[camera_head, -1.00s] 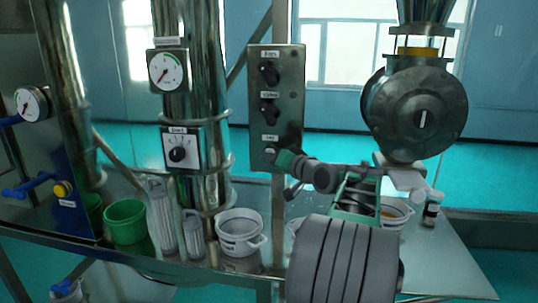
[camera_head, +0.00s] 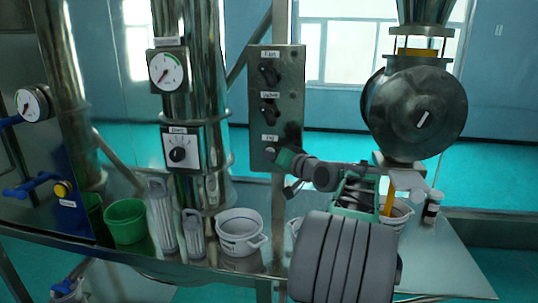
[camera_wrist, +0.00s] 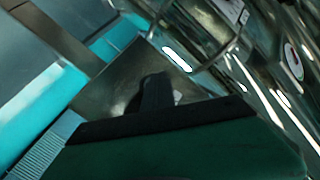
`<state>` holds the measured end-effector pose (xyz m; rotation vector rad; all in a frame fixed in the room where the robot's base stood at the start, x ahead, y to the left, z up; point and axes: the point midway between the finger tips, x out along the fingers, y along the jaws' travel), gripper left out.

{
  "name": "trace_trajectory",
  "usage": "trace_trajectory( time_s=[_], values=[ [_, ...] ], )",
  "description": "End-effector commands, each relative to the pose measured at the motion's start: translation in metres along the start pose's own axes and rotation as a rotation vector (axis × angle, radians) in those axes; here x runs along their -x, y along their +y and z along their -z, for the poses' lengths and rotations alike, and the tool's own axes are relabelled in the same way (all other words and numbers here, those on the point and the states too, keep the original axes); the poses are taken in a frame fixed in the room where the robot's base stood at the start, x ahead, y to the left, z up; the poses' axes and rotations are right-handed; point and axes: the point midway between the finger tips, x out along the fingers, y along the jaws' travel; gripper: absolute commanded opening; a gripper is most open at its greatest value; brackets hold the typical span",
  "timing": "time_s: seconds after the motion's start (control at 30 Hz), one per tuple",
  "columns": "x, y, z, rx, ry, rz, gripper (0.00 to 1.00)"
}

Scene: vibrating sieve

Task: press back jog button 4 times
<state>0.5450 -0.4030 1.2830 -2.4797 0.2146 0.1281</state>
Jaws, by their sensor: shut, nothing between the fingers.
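The grey control panel (camera_head: 264,80) carries a Fan knob (camera_head: 268,72), a knob below it (camera_head: 268,110), and at the bottom a small button (camera_head: 269,153) under a label (camera_head: 270,138) that I take to read Jog. I cannot tell whether the button is pressed in. In the wrist view, the gripper's green body (camera_wrist: 190,145) hides the button; a dark knob (camera_wrist: 157,92) stands out on the panel beyond it.
A round metal valve (camera_head: 415,105) hangs at the right, with a yellow stream (camera_head: 389,198) below it entering a white pot (camera_head: 402,214). A white pot (camera_head: 239,226) and a green bucket (camera_head: 125,221) stand on the table.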

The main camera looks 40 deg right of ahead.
Motion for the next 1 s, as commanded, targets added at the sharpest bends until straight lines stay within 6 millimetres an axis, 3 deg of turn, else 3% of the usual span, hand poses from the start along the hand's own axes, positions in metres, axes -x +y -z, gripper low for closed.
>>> trace_trajectory(
  time_s=[0.77, 1.0],
  values=[
    [0.014, -0.010, -0.011, 0.001, 0.001, 0.000, 0.00],
    [0.030, -0.020, -0.024, 0.002, 0.002, 0.000, 0.00]
  ],
)
